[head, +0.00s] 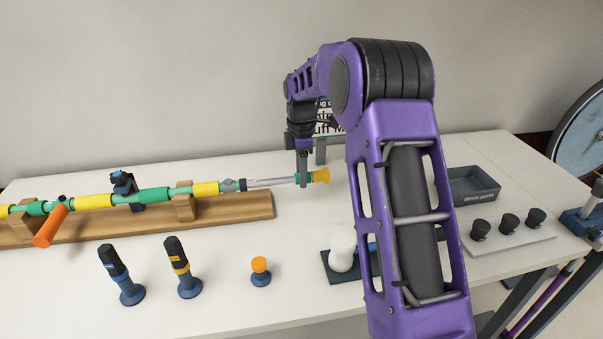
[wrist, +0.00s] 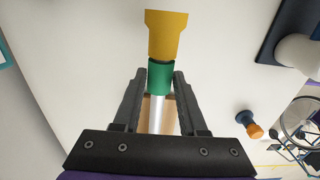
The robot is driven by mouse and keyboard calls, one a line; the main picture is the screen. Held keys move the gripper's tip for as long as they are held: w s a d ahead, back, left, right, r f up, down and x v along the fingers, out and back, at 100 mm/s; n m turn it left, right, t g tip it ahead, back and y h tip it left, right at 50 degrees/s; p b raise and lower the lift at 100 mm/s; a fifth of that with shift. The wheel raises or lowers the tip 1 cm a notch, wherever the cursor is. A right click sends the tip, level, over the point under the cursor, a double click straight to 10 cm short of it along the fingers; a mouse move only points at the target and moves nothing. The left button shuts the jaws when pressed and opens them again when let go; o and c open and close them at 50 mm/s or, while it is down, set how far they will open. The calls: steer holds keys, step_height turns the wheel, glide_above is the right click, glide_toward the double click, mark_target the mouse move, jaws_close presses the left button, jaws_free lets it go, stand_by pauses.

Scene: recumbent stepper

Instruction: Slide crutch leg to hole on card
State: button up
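The crutch lies lengthwise on a wooden stand (head: 250,207), with yellow and green sections. Its leg is a silver tube (head: 270,182) ending at the right in a green collar (wrist: 160,78) and a yellow foot (head: 321,176). My gripper (head: 303,178) comes down from above at the green collar. In the wrist view its two dark fingers (wrist: 160,85) lie against both sides of the collar, and the yellow foot sticks out beyond them. A card with black print (head: 328,128) stands behind my gripper, mostly covered by my arm; the holes cannot be made out.
Two dark-handled tools (head: 120,275) (head: 181,268) and an orange-topped knob (head: 260,271) stand in front of the stand. A white object (head: 342,248) sits on a dark base. At right are a grey tray (head: 472,186) and black knobs on a plate (head: 508,224).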

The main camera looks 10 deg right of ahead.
jaws_close()
steer(key=shift+d, duration=0.1)
stand_by(1.0)
